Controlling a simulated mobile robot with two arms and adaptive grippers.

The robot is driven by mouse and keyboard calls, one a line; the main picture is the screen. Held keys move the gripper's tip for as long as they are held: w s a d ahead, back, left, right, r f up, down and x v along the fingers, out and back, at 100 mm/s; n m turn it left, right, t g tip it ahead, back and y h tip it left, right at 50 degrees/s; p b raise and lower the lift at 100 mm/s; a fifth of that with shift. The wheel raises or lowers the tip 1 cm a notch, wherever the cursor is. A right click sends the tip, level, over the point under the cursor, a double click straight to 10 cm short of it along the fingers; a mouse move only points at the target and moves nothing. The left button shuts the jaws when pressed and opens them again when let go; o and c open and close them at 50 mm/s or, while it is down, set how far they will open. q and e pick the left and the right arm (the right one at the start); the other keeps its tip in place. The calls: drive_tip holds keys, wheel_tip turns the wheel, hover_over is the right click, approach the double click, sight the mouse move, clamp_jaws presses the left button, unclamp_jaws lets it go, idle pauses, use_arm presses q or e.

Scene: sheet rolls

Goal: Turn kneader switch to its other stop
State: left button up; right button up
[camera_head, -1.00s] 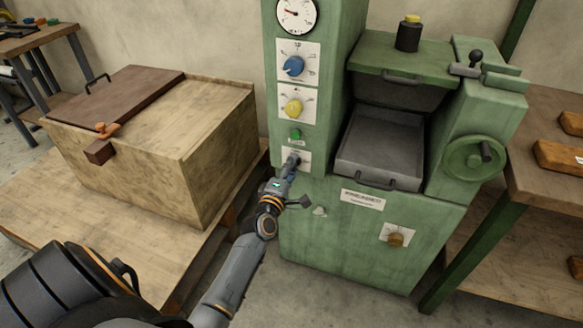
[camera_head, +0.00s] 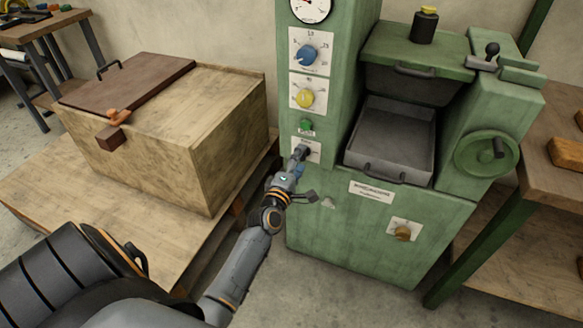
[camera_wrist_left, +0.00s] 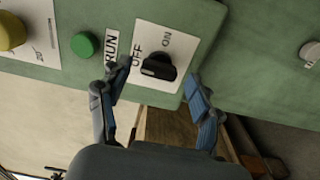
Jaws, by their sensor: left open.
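The kneader switch (camera_wrist_left: 158,67) is a black knob on a white plate marked OFF and ON, low on the green machine's column. I cannot tell for sure which mark it points to. My left gripper (camera_wrist_left: 155,82) is open in the left wrist view, one finger on each side of the switch and a little short of it. No contact shows. In the head view my left gripper (camera_head: 296,163) is in front of the switch plate (camera_head: 314,156) and partly covers it. My right gripper is not in view.
A green RUN button (camera_head: 306,125), a yellow dial (camera_head: 304,97) and a blue dial (camera_head: 308,55) sit above the switch. A brown knob (camera_head: 403,233) is lower right. A wooden chest (camera_head: 228,150) stands left of the arm. A handwheel (camera_head: 480,155) is at the right.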

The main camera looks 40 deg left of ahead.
use_arm(q)
drive_tip(key=v, duration=1)
drive_tip(key=shift+s, duration=0.35)
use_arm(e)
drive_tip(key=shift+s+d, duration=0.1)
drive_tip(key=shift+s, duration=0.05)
